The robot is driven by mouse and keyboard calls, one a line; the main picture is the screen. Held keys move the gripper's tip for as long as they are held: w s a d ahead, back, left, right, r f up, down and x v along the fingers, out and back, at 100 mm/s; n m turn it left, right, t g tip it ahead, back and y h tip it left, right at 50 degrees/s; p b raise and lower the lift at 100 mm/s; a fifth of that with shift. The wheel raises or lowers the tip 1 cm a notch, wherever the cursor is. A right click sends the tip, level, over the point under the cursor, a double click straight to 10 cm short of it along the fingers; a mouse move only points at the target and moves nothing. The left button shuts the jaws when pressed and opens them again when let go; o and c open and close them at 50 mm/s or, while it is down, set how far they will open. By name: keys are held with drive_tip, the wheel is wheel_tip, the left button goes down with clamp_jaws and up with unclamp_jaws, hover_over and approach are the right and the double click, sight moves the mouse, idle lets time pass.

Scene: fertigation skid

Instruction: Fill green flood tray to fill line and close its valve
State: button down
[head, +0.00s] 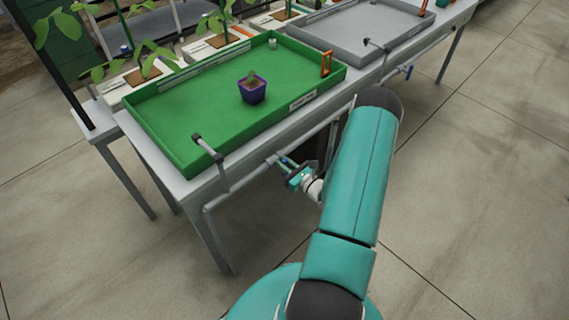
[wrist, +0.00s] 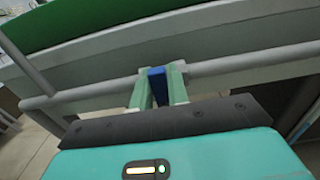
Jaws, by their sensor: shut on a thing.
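The green flood tray (head: 200,105) sits on the near part of a grey bench, with a small purple pot (head: 252,90) standing in it. I cannot make out a water surface in it. An orange marker frame (head: 326,63) stands at its right rim, and a grey spout (head: 207,147) hooks over its front rim. My gripper (head: 284,163) is at the pipe below the tray's front edge. In the wrist view its two pale green fingers are shut on the blue valve handle (wrist: 157,84), which sits at the grey pipe (wrist: 235,65). The fingers hide part of the handle.
A grey tray (head: 360,30) stands further along the bench, with its own blue valve handle (head: 408,71) below. White planters with leafy plants line the back. Bench legs (head: 210,235) stand near the pipe. The concrete floor at right is clear.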

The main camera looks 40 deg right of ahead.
drive_tip(key=shift+a+f+n, duration=0.1)
drive_tip(key=shift+a+n, duration=0.15)
drive_tip(key=shift+n, duration=0.95)
drive_tip(key=shift+a+f+n, duration=0.1)
drive_tip(key=shift+a+n, duration=0.2)
drive_tip(key=shift+n, duration=0.9)
drive_tip(key=shift+a+f+n, duration=0.1)
drive_tip(key=shift+a+n, duration=0.15)
drive_tip(key=shift+n, duration=0.95)
drive_tip(key=shift+s, duration=0.1)
drive_tip(key=c, duration=1.4)
unclamp_jaws()
drive_tip(key=shift+o, duration=0.2)
drive_tip(key=s, duration=1.3)
drive_tip(key=shift+s+d, duration=0.15)
drive_tip(key=shift+s, duration=0.2)
